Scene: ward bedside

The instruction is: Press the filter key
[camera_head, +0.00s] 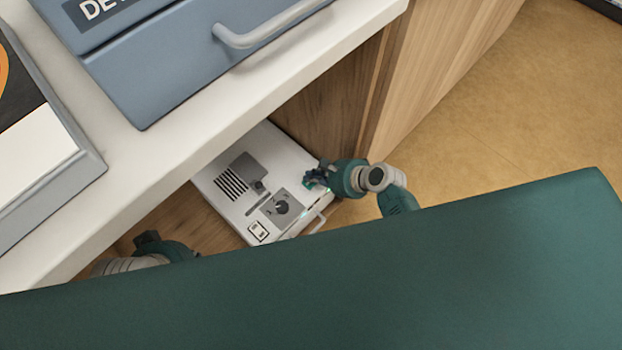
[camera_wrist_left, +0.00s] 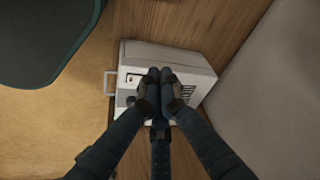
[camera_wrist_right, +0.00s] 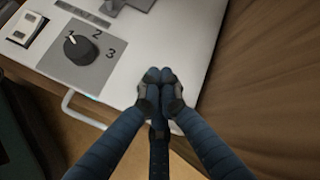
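A white box-shaped device (camera_head: 222,196) stands in the space under the counter. Its top has a dial (camera_head: 281,207) marked 1, 2, 3, a rocker switch (camera_head: 258,232) and dark vent slots (camera_head: 231,185). No key labelled filter can be read; small green lights show near my right gripper. My right gripper (camera_head: 314,179) is at the device's right front corner. In the right wrist view its fingertips (camera_wrist_right: 159,76) are together over the white top's edge; contact cannot be told. My left gripper (camera_wrist_left: 160,74) is shut and empty, seen against the device; in the head view it is mostly hidden.
The white counter (camera_head: 190,145) overhangs the device and carries a blue-grey drawer unit (camera_head: 170,75). A wooden side panel (camera_head: 425,60) stands to the right. The device's handle (camera_head: 318,222) sticks out at the front. Open floor (camera_head: 520,120) lies right.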

